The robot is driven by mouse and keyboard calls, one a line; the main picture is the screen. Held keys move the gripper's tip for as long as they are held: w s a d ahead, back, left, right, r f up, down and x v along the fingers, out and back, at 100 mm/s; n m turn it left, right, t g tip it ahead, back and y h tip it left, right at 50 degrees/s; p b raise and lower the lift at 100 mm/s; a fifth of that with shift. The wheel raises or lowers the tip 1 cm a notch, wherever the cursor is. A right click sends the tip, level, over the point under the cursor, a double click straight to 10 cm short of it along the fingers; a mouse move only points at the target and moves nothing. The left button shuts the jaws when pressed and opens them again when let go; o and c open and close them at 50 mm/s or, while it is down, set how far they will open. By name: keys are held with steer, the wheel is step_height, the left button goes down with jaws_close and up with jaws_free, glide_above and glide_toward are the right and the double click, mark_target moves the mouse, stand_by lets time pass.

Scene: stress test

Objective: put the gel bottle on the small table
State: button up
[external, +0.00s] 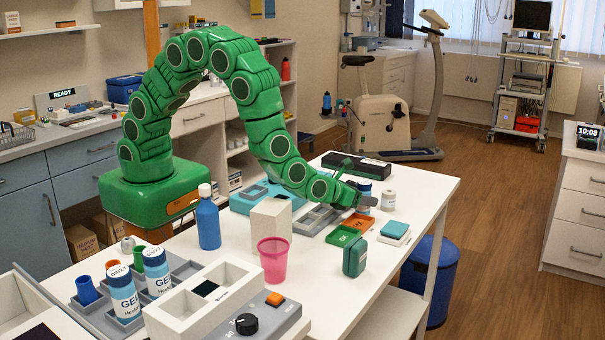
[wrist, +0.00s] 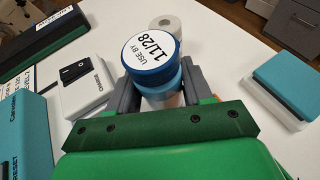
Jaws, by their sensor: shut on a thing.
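My gripper (external: 362,197) is over the far right part of the long white table (external: 415,185). In the wrist view my gripper (wrist: 150,100) is shut on a blue-lidded bottle (wrist: 152,58) marked "USE BY 11/28". This bottle (external: 364,186) is upright and partly hidden by the fingers; I cannot tell whether its base touches the table. Two bottles labelled GEL, a front one (external: 124,300) and a rear one (external: 158,276), stand in a grey divided tray at the front left. A low white surface (external: 378,312), perhaps the small table, shows beside the long table's front right.
A white jar (external: 388,201) stands close beyond the held bottle. A green tray (external: 343,236), a teal-topped box (external: 394,231), a green case (external: 354,257) and a pink cup (external: 273,260) stand nearby. A blue bin (external: 430,290) is on the floor by the table.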

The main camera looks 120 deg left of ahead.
mark_target(368, 182)
steer(key=shift+f, duration=0.2)
steer(key=o, duration=1.1)
steer(key=shift+r, duration=0.1)
steer(key=v, duration=0.3)
steer(key=shift+d+r, duration=0.1)
steer(key=shift+r, duration=0.1)
step_height(368, 182, up, 5)
steer(key=shift+f, duration=0.1)
steer(key=shift+r, duration=0.85)
